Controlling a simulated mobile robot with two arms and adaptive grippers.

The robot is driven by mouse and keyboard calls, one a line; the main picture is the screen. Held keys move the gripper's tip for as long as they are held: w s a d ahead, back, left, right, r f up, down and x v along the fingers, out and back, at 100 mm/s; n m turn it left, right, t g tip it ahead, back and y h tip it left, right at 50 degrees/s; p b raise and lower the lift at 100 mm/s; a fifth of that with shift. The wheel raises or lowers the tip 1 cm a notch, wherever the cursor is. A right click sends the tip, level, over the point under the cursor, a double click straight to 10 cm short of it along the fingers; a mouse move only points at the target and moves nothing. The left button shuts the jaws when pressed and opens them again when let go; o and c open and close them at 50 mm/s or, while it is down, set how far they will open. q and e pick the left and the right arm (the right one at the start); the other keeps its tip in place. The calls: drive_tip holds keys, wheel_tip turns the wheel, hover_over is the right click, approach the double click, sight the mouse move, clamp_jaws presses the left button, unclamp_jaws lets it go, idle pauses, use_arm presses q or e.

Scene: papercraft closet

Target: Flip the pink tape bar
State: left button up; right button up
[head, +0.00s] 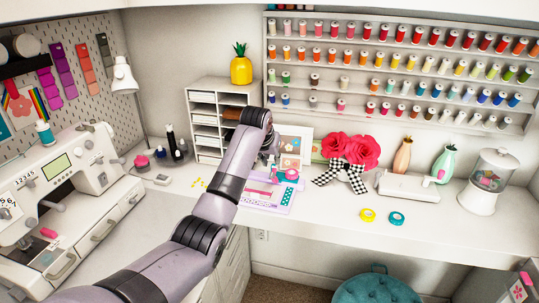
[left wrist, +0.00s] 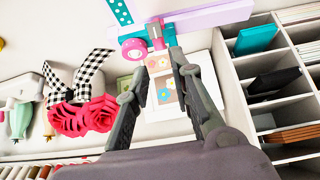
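The pink tape bar shows as a narrow pink piece with a grey end (left wrist: 156,36) on a lilac craft board (left wrist: 220,14) in the left wrist view. A pink wheel (left wrist: 134,48) sits beside it. In the head view the lilac board (head: 275,207) lies on the desk under my forearm, with pink parts on it. My left gripper (left wrist: 160,62) is open, its two fingers apart with the pink piece just beyond the fingertips; I cannot tell if they touch it. In the head view the left gripper (head: 271,158) is mostly hidden behind its own arm. My right gripper is not in view.
A white shelf unit (head: 206,97) stands left of the board. Red paper flowers (head: 352,148) with a checked bow stand to the right. Yellow (head: 367,215) and teal (head: 397,219) tape rolls lie near the front edge. A sewing machine (head: 62,170) is at left.

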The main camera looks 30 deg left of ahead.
use_arm(q)
drive_tip(key=shift+v, duration=1.45)
